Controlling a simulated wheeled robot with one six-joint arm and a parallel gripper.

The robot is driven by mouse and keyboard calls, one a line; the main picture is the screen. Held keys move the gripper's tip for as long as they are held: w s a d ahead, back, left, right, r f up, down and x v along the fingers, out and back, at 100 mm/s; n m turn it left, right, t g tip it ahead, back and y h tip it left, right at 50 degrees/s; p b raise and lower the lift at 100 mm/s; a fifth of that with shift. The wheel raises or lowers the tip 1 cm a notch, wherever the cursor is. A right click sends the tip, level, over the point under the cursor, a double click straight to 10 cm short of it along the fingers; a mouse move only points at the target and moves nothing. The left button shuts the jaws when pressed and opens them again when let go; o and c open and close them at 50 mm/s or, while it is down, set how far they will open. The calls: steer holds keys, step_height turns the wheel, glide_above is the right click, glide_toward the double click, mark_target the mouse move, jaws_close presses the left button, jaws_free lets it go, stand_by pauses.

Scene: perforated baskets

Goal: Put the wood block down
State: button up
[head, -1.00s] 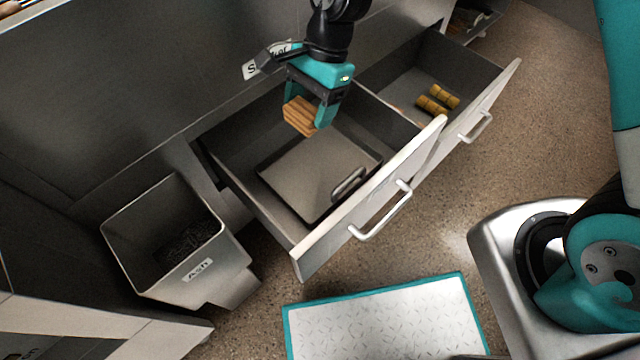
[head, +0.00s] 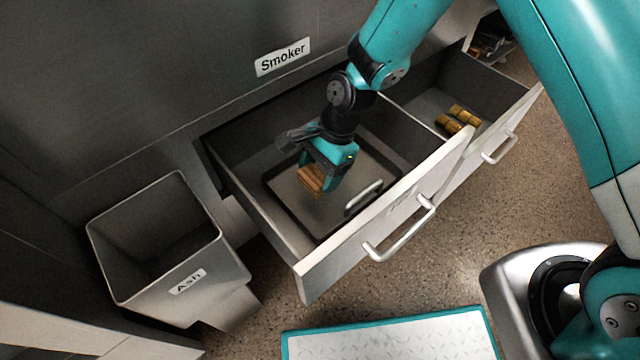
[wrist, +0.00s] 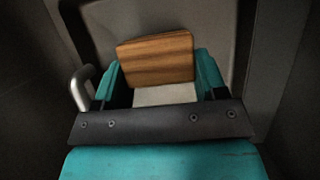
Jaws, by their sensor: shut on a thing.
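The wood block (head: 311,180) is brown with striped grain. My gripper (head: 327,178) is shut on it, inside the open left drawer (head: 335,262), over the tray (head: 290,206) in it. In the wrist view the wood block (wrist: 155,59) sits between the teal fingers of my gripper (wrist: 160,75), slightly tilted, with the pale tray behind it. Whether the block's underside touches the tray I cannot tell. The tray has a metal handle (head: 363,197), which also shows at the left in the wrist view (wrist: 80,88).
A second open drawer (head: 480,75) at the right holds several yellowish-brown cylinders (head: 457,119). An ash bin (head: 130,297) stands at the left. A "Smoker" label (head: 283,57) is on the grey front above. A teal-edged white mat (head: 395,340) lies on the floor.

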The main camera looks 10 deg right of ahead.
mark_target(320, 183)
step_height(320, 183, down, 4)
steer(key=shift+f+b, duration=0.1)
steer(key=shift+b, duration=0.6)
steer(key=o, duration=0.9)
steer(key=shift+o, duration=0.2)
